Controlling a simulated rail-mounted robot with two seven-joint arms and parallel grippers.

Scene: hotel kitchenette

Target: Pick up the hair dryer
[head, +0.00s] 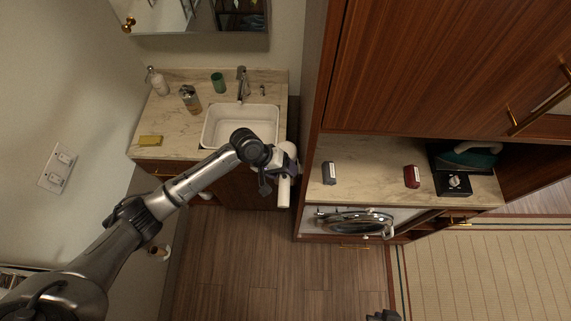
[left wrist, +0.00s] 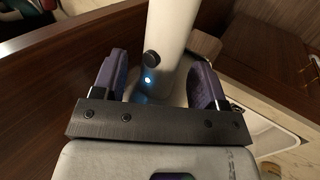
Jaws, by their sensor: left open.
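The white hair dryer (head: 284,192) is upright beside the wooden cabinet's side panel, right of the sink counter. Its handle (left wrist: 172,30), with a dark button and a small lit light, fills the top middle of the left wrist view. My left gripper (head: 268,179) is at the dryer. In the left wrist view its open fingers (left wrist: 158,78) stand on either side of the handle, with gaps showing. Whether either finger touches it is hidden. A dark tip that looks like my right gripper (head: 383,316) shows at the bottom edge, mostly cut off.
The wooden cabinet (head: 312,120) stands close on the right. The sink (head: 240,122) and its marble counter are behind my left arm, with a green cup (head: 218,82) and bottles. The cabinet's counter (head: 375,158) holds small items. The wooden floor is clear.

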